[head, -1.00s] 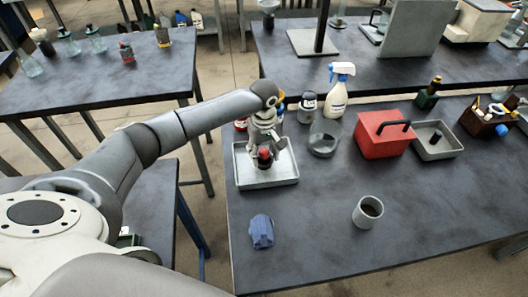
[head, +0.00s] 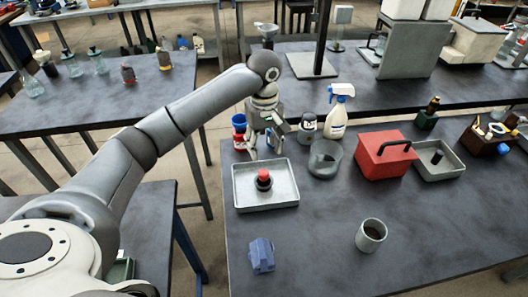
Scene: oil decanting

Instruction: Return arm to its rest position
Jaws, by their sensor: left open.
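My left arm reaches in from the left. Its gripper (head: 264,146) is open and empty, above the back edge of a grey metal tray (head: 282,200). A small dark bottle with a red cap (head: 263,180) stands in the tray, apart from the gripper. My right gripper is not in view.
A clear glass dish (head: 323,163), a dark jar (head: 306,127), a white spray bottle (head: 338,112) and a red toolbox (head: 384,160) stand right of the tray.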

